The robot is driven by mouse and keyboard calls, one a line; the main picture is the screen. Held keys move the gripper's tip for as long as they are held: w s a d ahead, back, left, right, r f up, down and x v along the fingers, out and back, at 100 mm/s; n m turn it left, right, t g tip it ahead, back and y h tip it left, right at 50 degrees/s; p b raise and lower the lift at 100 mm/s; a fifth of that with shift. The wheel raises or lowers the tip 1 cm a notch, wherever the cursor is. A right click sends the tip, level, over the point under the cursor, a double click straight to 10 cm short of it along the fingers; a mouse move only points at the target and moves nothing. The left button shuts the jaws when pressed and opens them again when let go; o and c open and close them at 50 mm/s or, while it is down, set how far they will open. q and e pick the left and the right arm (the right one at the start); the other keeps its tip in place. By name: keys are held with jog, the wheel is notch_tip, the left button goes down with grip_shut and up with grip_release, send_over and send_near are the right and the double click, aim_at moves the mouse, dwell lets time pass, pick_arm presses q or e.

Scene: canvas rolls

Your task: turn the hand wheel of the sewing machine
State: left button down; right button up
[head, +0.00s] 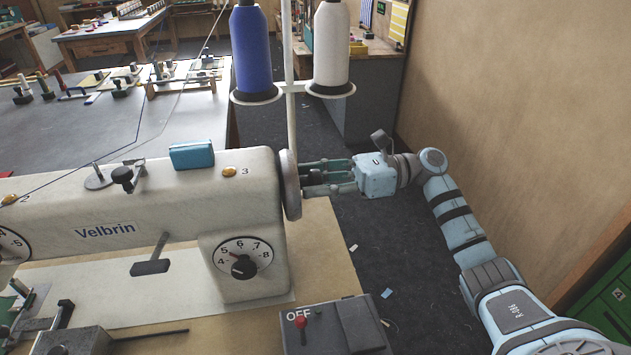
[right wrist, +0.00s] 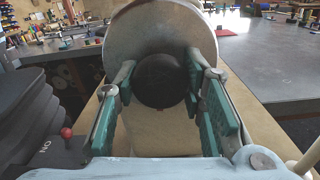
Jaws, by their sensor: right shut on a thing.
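The cream sewing machine (head: 150,215) marked "Velbrin" fills the lower left of the head view. Its hand wheel (head: 290,185) is a grey disc on the machine's right end. In the right wrist view the hand wheel (right wrist: 150,30) faces me, with a round black hub (right wrist: 162,82) at its middle. My right gripper (head: 304,178) reaches in from the right and is shut on the hand wheel; in the right wrist view its green-padded fingers (right wrist: 162,72) lie on either side of the hub. My left gripper is not in view.
A switch box (head: 335,325) with a red lever stands at the table's front right. A thread stand with a blue spool (head: 251,50) and a white spool (head: 331,45) rises just behind the wheel. A teal box (head: 191,155) lies on the machine. A wall (head: 510,100) stands right.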

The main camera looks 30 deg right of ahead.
jog(key=m, duration=0.6)
jog(key=shift+r+p, duration=0.1)
jog(key=shift+p, duration=0.25)
jog(key=m+p, duration=0.1)
jog(key=m, duration=0.2)
jog(key=shift+m, duration=0.3)
jog(key=m+p, duration=0.2)
jog(key=m, duration=0.1)
jog(key=shift+m, duration=0.3)
jog(key=m+p, duration=0.2)
jog(key=m, duration=0.2)
jog(key=shift+r+m+p, duration=0.1)
jog(key=shift+m+p, duration=0.2)
jog(key=shift+p, duration=0.1)
jog(key=m+p, duration=0.2)
jog(key=m, duration=0.1)
jog(key=shift+m, duration=0.3)
jog(key=m+p, duration=0.2)
jog(key=m, duration=0.1)
jog(key=shift+m, duration=0.3)
jog(key=shift+f+m+p, duration=0.2)
jog(key=shift+m+p, duration=0.75)
jog(key=shift+m, duration=0.85)
